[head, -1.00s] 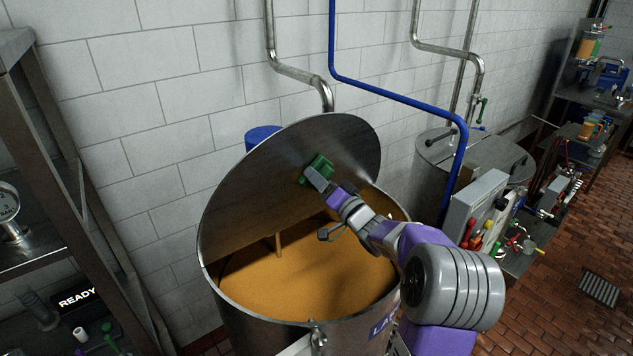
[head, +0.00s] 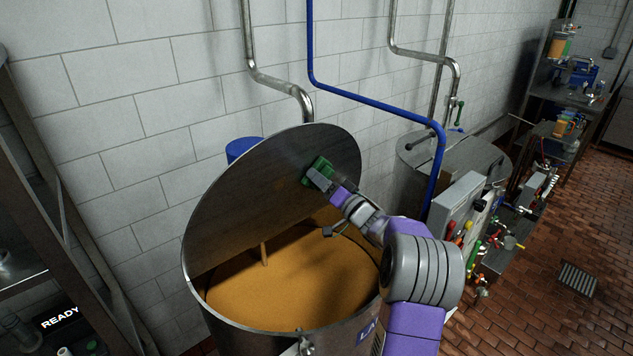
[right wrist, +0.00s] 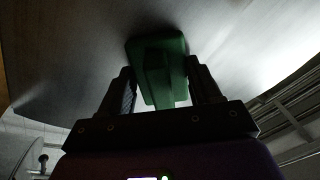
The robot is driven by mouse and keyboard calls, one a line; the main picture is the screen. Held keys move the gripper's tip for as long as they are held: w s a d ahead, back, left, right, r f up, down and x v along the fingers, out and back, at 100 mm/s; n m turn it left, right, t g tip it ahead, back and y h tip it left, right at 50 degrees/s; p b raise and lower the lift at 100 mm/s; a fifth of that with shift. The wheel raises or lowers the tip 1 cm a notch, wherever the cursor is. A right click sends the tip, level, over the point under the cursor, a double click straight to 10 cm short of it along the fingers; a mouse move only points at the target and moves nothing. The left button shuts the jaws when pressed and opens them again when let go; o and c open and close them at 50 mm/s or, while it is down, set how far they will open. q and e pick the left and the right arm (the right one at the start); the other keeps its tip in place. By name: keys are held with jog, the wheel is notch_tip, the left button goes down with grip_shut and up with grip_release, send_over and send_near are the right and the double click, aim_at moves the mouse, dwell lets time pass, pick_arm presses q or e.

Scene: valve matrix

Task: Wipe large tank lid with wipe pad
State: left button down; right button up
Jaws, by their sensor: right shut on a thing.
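The large tank (head: 260,330) stands open in the middle of the head view, filled with orange-brown stuff. Its round metal lid (head: 245,195) is tilted up at the back. My right gripper (head: 322,180) reaches over the tank and is shut on the green wipe pad (head: 314,168). The pad lies at the lid's underside, right of its middle, and seems to touch it. In the right wrist view the pad (right wrist: 157,60) sits between the two fingers (right wrist: 160,92), against the grey lid (right wrist: 75,50). My left gripper is not in view.
A blue pipe (head: 375,100) and steel pipes run down the tiled wall behind. A smaller tank (head: 455,160) and a grey panel (head: 465,205) with tools stand to the right. A dark rack (head: 60,230) is at the left. The brick floor at right is mostly free.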

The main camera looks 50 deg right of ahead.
jog(key=s+f+b, duration=0.1)
jog(key=s, duration=0.5)
jog(key=shift+a, duration=0.4)
jog(key=shift+b, duration=0.3)
jog(key=shift+s+a+f, duration=0.1)
jog(key=shift+s+f, duration=0.05)
jog(key=shift+s, duration=0.55)
jog(key=shift+s+a+f, duration=0.1)
jog(key=shift+s+f, duration=0.05)
jog(key=shift+s, duration=0.55)
